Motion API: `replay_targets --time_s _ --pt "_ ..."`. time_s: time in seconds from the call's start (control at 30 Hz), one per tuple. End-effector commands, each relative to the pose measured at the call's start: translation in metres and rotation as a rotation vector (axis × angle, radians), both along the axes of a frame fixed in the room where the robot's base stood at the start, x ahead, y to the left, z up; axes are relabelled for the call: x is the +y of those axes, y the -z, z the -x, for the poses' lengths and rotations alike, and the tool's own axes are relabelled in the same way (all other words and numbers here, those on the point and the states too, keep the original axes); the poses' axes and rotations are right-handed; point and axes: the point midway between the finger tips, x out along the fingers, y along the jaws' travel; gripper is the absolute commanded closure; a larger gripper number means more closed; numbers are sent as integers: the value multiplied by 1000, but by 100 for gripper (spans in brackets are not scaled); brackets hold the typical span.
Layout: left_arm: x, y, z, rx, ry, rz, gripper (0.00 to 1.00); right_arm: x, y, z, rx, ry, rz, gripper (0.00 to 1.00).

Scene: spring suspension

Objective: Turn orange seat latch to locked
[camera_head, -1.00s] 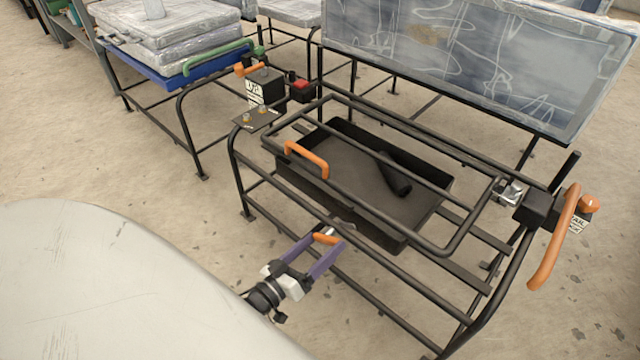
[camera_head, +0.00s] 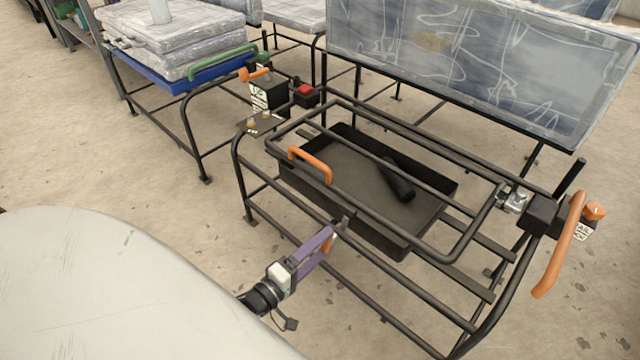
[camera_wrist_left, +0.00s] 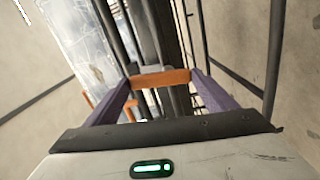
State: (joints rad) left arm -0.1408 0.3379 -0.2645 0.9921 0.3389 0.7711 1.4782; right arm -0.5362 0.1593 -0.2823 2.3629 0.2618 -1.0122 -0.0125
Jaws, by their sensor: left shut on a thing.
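The small orange latch (camera_head: 329,244) is on the front rail of the black tube frame. My left gripper (camera_head: 327,238) is shut on it, with its purple fingers rolled nearly edge-on in the head view. The latch stands steeply there, partly hidden by the fingers. In the left wrist view the orange latch bar (camera_wrist_left: 160,79) spans between the two purple fingertips. I cannot read any locked mark beside it. My right gripper is not in view.
The seat frame (camera_head: 385,148) has an orange handle (camera_head: 311,163) above a black tray (camera_head: 350,195). A large orange lever (camera_head: 562,245) is at the right. A red button (camera_head: 305,89) and an orange lever (camera_head: 256,74) are at the back left. Floor is clear at left.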

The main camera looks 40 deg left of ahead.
Motion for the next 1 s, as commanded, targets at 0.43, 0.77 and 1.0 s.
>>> replay_targets --time_s 0.43,0.77,1.0 --pt "2 1 1 13 1 146 44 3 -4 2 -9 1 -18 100" --pt "2 1 1 14 0 156 44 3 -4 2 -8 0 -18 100" --pt "2 0 1 13 0 155 3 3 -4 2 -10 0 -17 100"
